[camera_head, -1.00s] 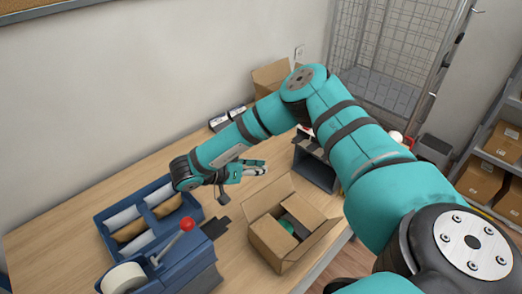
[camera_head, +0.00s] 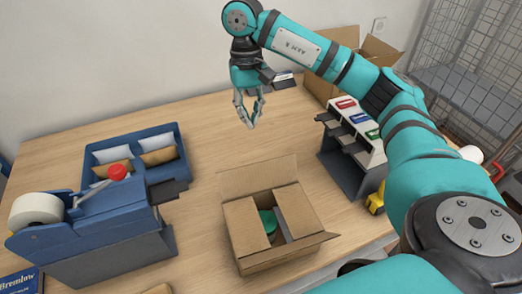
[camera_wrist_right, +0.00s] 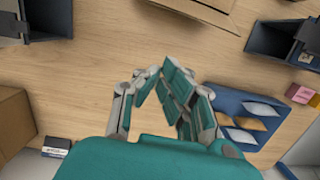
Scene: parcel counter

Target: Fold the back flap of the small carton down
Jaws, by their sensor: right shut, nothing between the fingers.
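The small carton (camera_head: 243,226) stands open-topped on the counter in the head view. Its back flap (camera_head: 258,174) stands up, leaning slightly. Its two side flaps lie in over the opening, with a gap between them. Its front flap (camera_head: 285,251) sticks outward. A green round item (camera_head: 268,221) shows partly inside through the gap. My right gripper (camera_head: 250,124) is above the counter behind the carton, fingers pointing down, shut and empty, apart from the flap. It also shows in the right wrist view (camera_wrist_right: 160,78), with cardboard (camera_wrist_right: 198,10) at the top edge. My left gripper is out of view.
A blue tray with pouches (camera_head: 130,141) and a tape dispenser (camera_head: 100,235) stand left. A dark rack with coloured labels (camera_head: 350,165) stands close right of the carton. Another open carton (camera_head: 320,88) is behind. The counter between the carton and the gripper is clear.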

